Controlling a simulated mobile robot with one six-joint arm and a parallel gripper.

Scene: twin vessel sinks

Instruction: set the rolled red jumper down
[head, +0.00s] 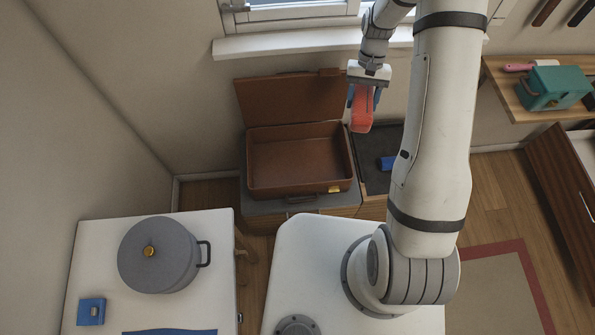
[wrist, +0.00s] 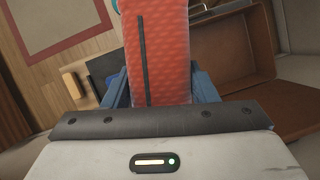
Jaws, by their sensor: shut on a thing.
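The rolled red jumper (head: 362,112) hangs from my gripper (head: 363,92) in the head view, in the air just right of the open brown suitcase's lid. My gripper is shut on it. In the wrist view the red jumper (wrist: 158,50) stands between the blue fingers, with a dark strip along it. The open suitcase (head: 262,190) rests on a grey-topped wooden cabinet, its lid raised toward the wall, and its inside looks empty. Part of the suitcase (wrist: 285,110) shows at the right of the wrist view.
A dark surface with a blue object (head: 388,163) lies right of the suitcase. A white table at left holds a grey lidded pot (head: 158,255) and a blue box (head: 91,311). A window sill (head: 290,45) is behind; a shelf with a teal box (head: 553,88) is at right.

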